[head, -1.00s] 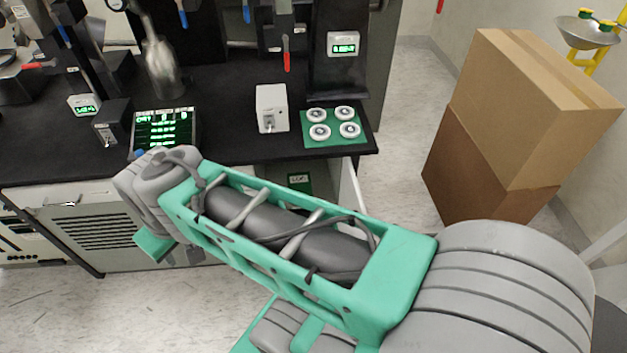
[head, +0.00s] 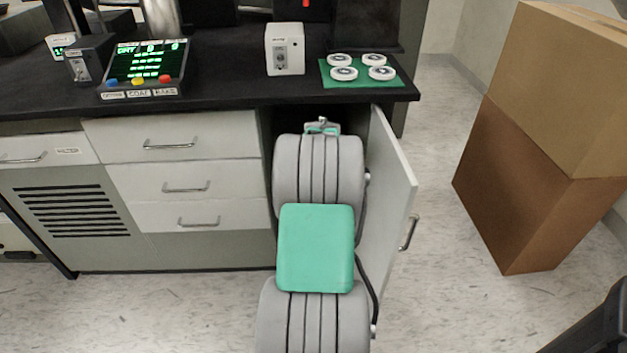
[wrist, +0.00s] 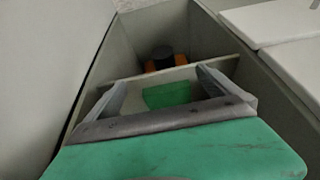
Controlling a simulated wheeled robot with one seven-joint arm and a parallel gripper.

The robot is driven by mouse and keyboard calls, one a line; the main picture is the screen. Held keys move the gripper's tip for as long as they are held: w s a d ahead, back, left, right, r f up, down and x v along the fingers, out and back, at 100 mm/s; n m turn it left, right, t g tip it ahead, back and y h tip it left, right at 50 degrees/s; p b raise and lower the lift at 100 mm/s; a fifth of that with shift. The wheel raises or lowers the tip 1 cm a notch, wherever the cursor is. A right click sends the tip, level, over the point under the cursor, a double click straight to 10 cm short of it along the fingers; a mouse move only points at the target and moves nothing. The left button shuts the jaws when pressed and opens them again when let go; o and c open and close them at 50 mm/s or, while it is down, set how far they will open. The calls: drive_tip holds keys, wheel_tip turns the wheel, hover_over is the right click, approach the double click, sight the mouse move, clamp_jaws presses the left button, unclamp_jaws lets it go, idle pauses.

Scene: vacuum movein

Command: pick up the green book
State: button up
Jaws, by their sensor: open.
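The green book (wrist: 167,95) shows in the wrist view as a flat green patch on a pale shelf inside the open cabinet. It lies between and apparently beyond the fingers of my gripper (wrist: 164,80), and part of it is hidden. My gripper is open, with one grey finger to each side of the book in the picture. I cannot tell how far the fingertips are from it.
The cabinet door (head: 392,200) stands open to the right of my arm. Drawers (head: 185,185) are to the left, and the black countertop (head: 230,95) is above. An orange and black object (wrist: 163,60) is deeper in the cabinet. Cardboard boxes (head: 540,170) stand at the right.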

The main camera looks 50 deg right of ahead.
drive_tip(key=w+d, duration=0.2)
drive_tip(key=w+d+b, duration=0.1)
drive_tip(key=w+d, duration=0.1)
drive_tip(key=shift+w+d+b, duration=0.15)
drive_tip(key=shift+d+b, duration=0.15)
drive_tip(key=shift+d, duration=0.05)
drive_tip(key=shift+w+d+f+b, duration=0.15)
drive_tip(key=shift+w+d+b, duration=0.35)
drive_tip(key=shift+w+d, duration=0.35)
drive_tip(key=shift+w+d+f+b, duration=0.3)
drive_tip(key=shift+d+f, duration=0.1)
drive_tip(key=shift+f, duration=0.25)
drive_tip(key=shift+w+d+f+b, duration=0.2)
drive_tip(key=shift+w+d+f, duration=0.15)
drive_tip(key=shift+f, duration=0.25)
drive_tip(key=shift+s, duration=0.1)
drive_tip(key=shift+c, duration=0.3)
drive_tip(key=shift+r, duration=0.1)
drive_tip(key=c, duration=1.3)
